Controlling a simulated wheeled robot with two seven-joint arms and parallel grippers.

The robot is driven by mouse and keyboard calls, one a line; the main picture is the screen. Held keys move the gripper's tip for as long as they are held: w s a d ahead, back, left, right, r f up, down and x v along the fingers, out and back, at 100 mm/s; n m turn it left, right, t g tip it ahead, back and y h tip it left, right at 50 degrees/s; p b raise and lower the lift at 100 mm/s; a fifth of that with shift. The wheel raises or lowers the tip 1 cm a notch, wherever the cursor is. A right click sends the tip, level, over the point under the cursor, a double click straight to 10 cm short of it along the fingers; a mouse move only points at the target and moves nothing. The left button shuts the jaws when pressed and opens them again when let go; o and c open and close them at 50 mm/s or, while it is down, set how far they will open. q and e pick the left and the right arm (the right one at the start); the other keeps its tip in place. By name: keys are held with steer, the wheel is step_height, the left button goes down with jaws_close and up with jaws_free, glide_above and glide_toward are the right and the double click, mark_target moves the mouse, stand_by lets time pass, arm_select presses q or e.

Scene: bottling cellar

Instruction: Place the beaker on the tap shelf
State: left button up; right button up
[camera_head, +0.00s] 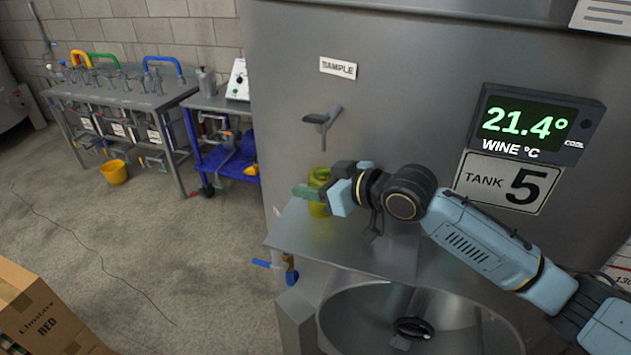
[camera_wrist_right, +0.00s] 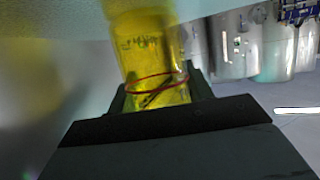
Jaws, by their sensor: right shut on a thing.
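The beaker (camera_head: 319,174) is clear with yellow liquid and looks upright. My right gripper (camera_head: 316,193) is shut around its side. In the right wrist view the beaker (camera_wrist_right: 150,50) stands between the fingers, with a red band or line around it. The tap shelf (camera_head: 345,243) is a flat steel ledge on the tank front. The beaker is at its far left end, below the sample tap (camera_head: 323,120). I cannot tell whether its base touches the shelf. My left gripper is not in view.
Tank 5 carries a SAMPLE label (camera_head: 338,68) and a temperature display (camera_head: 535,124). A round manway (camera_head: 415,325) lies below the shelf. A steel bench (camera_head: 120,92), a blue cart (camera_head: 225,160), a yellow bucket (camera_head: 114,172) and a cardboard box (camera_head: 40,318) stand left.

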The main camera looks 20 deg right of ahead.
steer(key=shift+f, duration=0.15)
steer(key=o, duration=1)
steer(key=shift+c, duration=0.2)
steer(key=shift+r, duration=0.2)
steer(key=b+v, duration=0.1)
steer(key=v, duration=1.1)
